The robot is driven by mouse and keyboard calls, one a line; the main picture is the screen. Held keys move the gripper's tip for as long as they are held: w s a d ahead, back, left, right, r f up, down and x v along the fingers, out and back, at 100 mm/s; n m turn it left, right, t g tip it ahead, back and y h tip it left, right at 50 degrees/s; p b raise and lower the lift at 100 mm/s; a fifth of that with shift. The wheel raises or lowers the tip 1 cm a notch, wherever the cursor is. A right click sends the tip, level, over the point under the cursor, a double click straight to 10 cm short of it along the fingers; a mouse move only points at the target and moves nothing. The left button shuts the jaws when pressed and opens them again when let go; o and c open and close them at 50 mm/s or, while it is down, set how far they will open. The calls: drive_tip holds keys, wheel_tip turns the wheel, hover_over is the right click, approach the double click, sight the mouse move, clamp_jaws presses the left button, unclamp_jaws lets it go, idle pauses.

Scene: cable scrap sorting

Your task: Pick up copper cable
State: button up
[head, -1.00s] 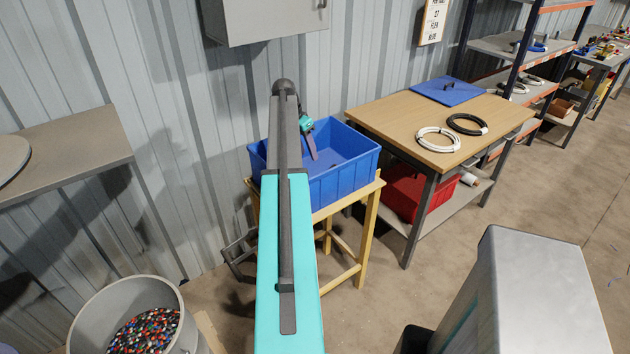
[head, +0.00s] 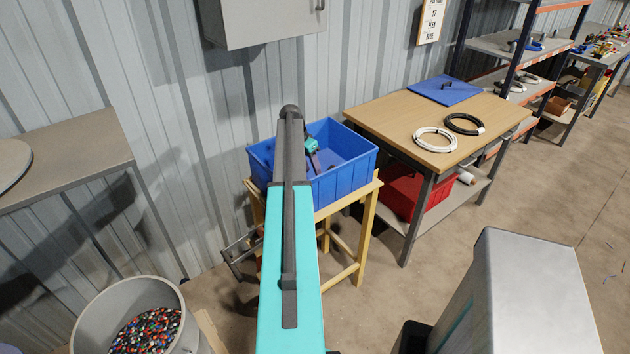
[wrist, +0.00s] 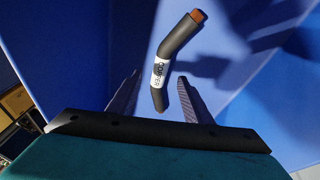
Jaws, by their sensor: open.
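The copper cable (wrist: 178,45) is a short, bent, dark grey piece with a copper-coloured end and a white label reading COPPER. In the wrist view it lies in the blue bin, its lower end between my gripper's fingers in the picture. My gripper (wrist: 155,90) is open, with a finger on each side of the cable's lower part. I cannot tell how far the fingertips are above it. In the head view my arm reaches into the blue bin (head: 345,182), and the gripper is mostly hidden behind the arm and bin wall. The cable is not discernible there.
The blue bin stands on a yellow wooden stand (head: 368,225). To its right is a wooden table (head: 390,112) with a white cable coil (head: 436,139), a black coil (head: 464,124) and a blue lid (head: 450,91). A grey bucket of colourful bits (head: 92,312) stands at lower left.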

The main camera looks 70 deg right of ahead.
drive_tip(key=shift+f, duration=0.15)
drive_tip(key=shift+d+p+x, duration=0.25)
drive_tip(key=shift+p+x, duration=0.85)
drive_tip(key=shift+x, duration=0.2)
drive_tip(key=shift+p+x, duration=0.35)
drive_tip(key=shift+x, duration=0.65)
drive_tip(key=shift+s+f, duration=0.1)
drive_tip(key=shift+s, duration=0.15)
drive_tip(key=shift+a+f, duration=0.1)
drive_tip(key=shift+a, duration=0.05)
clamp_jaws()
